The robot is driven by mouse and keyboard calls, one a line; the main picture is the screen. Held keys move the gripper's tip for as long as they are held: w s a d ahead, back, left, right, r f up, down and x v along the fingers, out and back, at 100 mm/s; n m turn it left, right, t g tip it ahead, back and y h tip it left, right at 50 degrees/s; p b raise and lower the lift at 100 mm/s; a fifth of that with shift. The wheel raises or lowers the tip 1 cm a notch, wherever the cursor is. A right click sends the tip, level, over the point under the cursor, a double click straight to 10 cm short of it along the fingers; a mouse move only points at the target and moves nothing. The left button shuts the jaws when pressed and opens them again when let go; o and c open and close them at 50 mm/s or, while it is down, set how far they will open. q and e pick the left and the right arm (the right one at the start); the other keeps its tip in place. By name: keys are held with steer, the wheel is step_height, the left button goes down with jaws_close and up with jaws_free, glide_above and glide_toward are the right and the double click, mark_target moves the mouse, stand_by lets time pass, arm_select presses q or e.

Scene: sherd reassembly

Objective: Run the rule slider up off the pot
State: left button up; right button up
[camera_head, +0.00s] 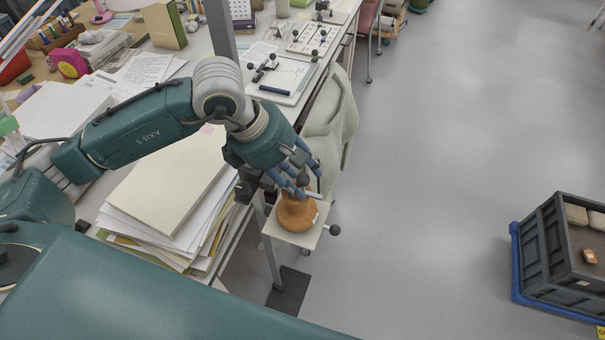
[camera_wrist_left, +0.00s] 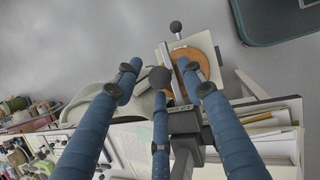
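The brown pot (camera_head: 297,213) stands on a pale square plate (camera_head: 285,238) beside the table edge. It shows from above as an orange round in the left wrist view (camera_wrist_left: 205,58). A pale rule (camera_wrist_left: 168,68) runs beside the pot. The slider's dark round knob (camera_head: 303,179) is above the pot; it also shows in the left wrist view (camera_wrist_left: 160,77). My left gripper (camera_head: 307,177) has its blue fingers spread around the knob (camera_wrist_left: 158,72), with gaps at the sides. The fingers partly hide the slider. My right gripper is out of view.
A stack of papers and folders (camera_head: 170,185) lies on the table left of the pot. A pale chair (camera_head: 335,120) stands behind the pot. A dark crate (camera_head: 555,250) sits on the floor at the right. The floor between is clear.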

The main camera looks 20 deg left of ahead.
arm_select(q)
steer(key=shift+x, duration=0.75)
jaws_close()
step_height(320, 180, up, 17)
steer(key=p, duration=0.4)
jaws_free()
